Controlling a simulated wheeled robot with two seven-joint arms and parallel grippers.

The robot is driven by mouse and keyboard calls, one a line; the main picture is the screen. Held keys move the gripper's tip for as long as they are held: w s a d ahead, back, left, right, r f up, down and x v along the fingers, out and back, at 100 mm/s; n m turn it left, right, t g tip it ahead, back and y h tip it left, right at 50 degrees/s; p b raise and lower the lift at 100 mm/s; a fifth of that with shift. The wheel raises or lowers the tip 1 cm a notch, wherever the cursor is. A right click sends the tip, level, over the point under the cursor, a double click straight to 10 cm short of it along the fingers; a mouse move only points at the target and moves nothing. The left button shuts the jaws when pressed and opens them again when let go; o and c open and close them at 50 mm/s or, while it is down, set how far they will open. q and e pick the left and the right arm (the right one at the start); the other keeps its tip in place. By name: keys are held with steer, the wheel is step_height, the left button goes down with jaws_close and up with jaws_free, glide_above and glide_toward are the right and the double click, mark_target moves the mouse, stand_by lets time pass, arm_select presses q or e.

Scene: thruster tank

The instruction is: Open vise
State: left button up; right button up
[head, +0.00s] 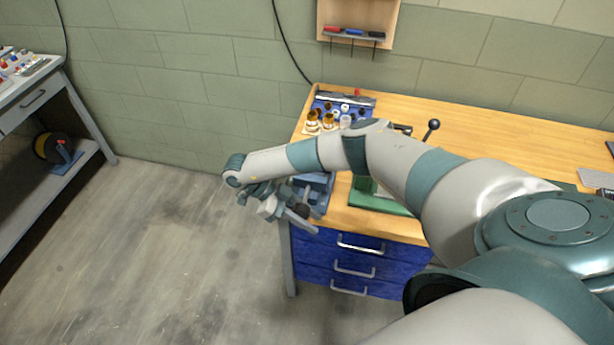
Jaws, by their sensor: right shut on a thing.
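The blue vise (322,184) sits at the front left corner of the wooden workbench, and my right forearm hides much of it. My right arm reaches across the bench from the right and bends down at the wrist beyond the bench's left end. My right gripper (296,213) is at the front of the vise, shut on what looks like the vise handle. A dark round end shows at the fingers. The jaw gap is hidden from this angle. My left gripper is not in view.
The workbench (480,135) has blue drawers below. A blue rack with small bottles (329,121) stands at its back left. A green plate (378,203) and a black-knobbed lever (433,125) are near my forearm. Floor left of the bench is clear. Another bench (30,85) stands far left.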

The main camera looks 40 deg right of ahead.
steer(key=shift+s+a+g+h+p, duration=0.1)
steer(key=shift+s+g+h+p, duration=0.3)
steer(key=shift+g+h, duration=0.3)
steer(key=o, duration=0.9)
steer(key=shift+a+r, duration=0.1)
steer(key=shift+r, duration=0.05)
steer(key=shift+w+d, duration=0.1)
steer(key=shift+d, duration=0.1)
steer(key=shift+r, duration=0.1)
steer(key=b+v, duration=0.7)
steer(key=v, duration=1)
steer(key=shift+w+b, duration=0.25)
steer(key=shift+b, duration=0.1)
